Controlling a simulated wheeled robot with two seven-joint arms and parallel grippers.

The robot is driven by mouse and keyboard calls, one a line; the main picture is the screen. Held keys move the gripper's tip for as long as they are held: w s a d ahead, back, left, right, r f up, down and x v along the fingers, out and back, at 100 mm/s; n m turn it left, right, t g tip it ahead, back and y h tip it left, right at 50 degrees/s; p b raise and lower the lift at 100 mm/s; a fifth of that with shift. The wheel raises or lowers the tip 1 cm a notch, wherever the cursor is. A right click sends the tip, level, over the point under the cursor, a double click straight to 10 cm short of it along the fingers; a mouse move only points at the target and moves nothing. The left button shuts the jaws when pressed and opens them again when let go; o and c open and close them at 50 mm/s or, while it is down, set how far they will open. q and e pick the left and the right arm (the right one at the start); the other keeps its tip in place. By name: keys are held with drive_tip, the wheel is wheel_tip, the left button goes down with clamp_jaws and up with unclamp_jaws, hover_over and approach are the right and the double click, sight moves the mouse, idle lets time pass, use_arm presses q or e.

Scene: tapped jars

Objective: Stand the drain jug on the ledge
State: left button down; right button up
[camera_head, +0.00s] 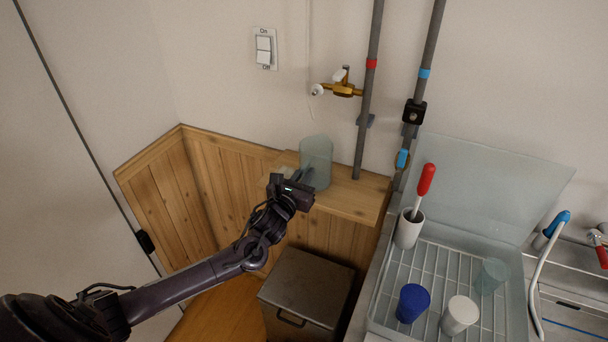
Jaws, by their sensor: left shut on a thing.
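A translucent grey-green jug (317,158), which I take as the drain jug, is upright at the wooden ledge (352,199) along the back wall. My left gripper (308,181) is at the jug's lower left side and is shut on it. The gripper and wrist hide part of the jug's lower side and part of the ledge's left end. I cannot tell whether the jug's base touches the ledge. My right gripper is not in view.
Grey pipes (369,75) and a brass tap (342,90) are on the wall behind the ledge. A dish rack (440,262) with cups and a red-handled brush (424,185) stands at the right. A lidded bin (305,290) is below the ledge.

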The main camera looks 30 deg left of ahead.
use_arm(q)
drive_tip(key=c, duration=1.4)
unclamp_jaws()
drive_tip(key=shift+o, duration=0.2)
drive_tip(key=shift+s+f, duration=0.1)
drive_tip(key=shift+s, duration=0.2)
drive_tip(key=s+b, duration=0.2)
drive_tip(key=s, duration=0.5)
drive_tip(key=shift+d, duration=0.25)
drive_tip(key=shift+s, duration=0.1)
